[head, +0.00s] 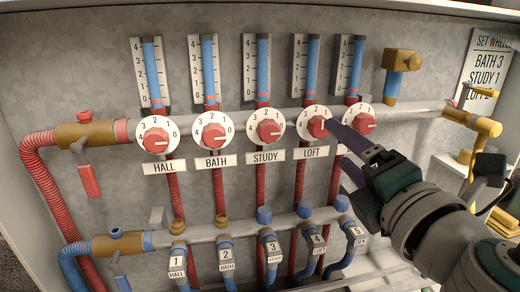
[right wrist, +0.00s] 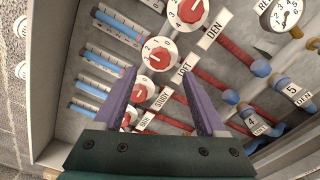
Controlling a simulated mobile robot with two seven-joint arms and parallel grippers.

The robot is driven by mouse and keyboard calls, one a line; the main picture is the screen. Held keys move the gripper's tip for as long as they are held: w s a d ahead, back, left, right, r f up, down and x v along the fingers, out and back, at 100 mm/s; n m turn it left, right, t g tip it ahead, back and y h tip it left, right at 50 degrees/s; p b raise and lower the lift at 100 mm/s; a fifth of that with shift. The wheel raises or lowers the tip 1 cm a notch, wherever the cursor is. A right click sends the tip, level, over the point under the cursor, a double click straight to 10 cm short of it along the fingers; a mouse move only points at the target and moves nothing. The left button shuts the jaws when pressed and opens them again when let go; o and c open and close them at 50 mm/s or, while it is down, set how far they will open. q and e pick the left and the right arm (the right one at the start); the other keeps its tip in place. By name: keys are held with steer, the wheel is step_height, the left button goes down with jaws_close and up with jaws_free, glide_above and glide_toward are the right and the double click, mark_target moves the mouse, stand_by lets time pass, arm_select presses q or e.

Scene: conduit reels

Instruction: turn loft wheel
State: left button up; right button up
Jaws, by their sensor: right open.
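The loft wheel (head: 314,125) is a red knob on a white numbered dial, above the LOFT label (head: 313,153). It also shows in the right wrist view (right wrist: 159,54). My right gripper (head: 335,141) comes in from the right with its purple fingers apart and nothing between them. In the head view its upper fingertip overlaps the right edge of the loft dial; I cannot tell whether it touches. In the right wrist view the gripper's tips (right wrist: 159,73) lie either side of the loft wheel's lower area. My left gripper is not in view.
The bath wheel (head: 214,135) and hall wheel (head: 158,139) are farther left. A sign (head: 488,65) is at upper right, partly hidden. Pipes run below the dials.

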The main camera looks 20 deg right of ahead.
steer(key=shift+v, duration=1.45)
